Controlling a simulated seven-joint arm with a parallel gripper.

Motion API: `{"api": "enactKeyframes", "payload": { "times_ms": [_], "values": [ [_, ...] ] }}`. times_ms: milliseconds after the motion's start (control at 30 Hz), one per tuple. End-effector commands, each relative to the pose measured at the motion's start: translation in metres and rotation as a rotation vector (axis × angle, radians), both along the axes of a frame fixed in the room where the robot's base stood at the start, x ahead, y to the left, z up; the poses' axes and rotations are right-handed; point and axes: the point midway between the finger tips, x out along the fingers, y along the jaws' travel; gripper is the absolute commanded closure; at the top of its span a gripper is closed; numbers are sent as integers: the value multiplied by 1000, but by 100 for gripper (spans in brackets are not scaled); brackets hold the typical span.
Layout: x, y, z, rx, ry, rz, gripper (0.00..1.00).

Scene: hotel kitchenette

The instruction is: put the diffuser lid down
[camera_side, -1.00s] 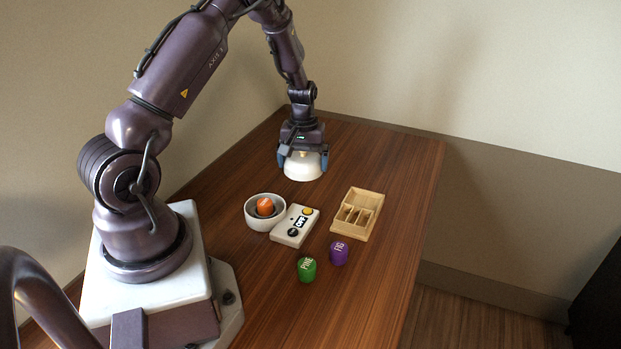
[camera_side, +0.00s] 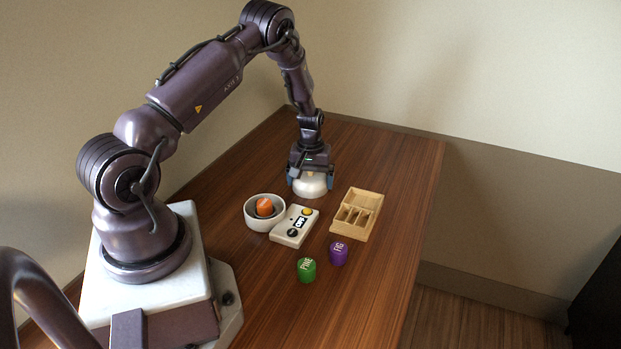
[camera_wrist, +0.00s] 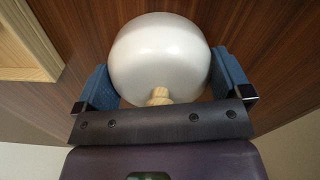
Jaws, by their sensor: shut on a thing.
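The diffuser lid (camera_side: 309,187) is a white dome. In the wrist view the lid (camera_wrist: 160,52) shows a small wooden knob and sits between blue finger pads. My gripper (camera_side: 310,181) is shut on it, one finger on each side. The lid is low over the table, behind the white box; I cannot tell whether its rim touches the wood. The diffuser bowl (camera_side: 264,222) is white and open, with an orange capsule (camera_side: 265,206) in it.
A white control box (camera_side: 294,226) stands beside the bowl. A wooden divided tray (camera_side: 374,199) is right of the lid. A green capsule (camera_side: 306,270) and a purple capsule (camera_side: 338,253) stand in front. The table (camera_side: 400,165) is clear at the back right.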

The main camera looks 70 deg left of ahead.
Motion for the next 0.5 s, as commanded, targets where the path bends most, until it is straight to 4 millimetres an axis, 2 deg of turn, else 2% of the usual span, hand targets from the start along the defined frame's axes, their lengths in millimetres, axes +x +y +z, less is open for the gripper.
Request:
{"api": "enactKeyframes", "payload": {
  "times_ms": [333,500],
  "values": [
    [0,0,3,0,0,0,0],
    [1,0,28,2,-4,-1,0]
  ]
}}
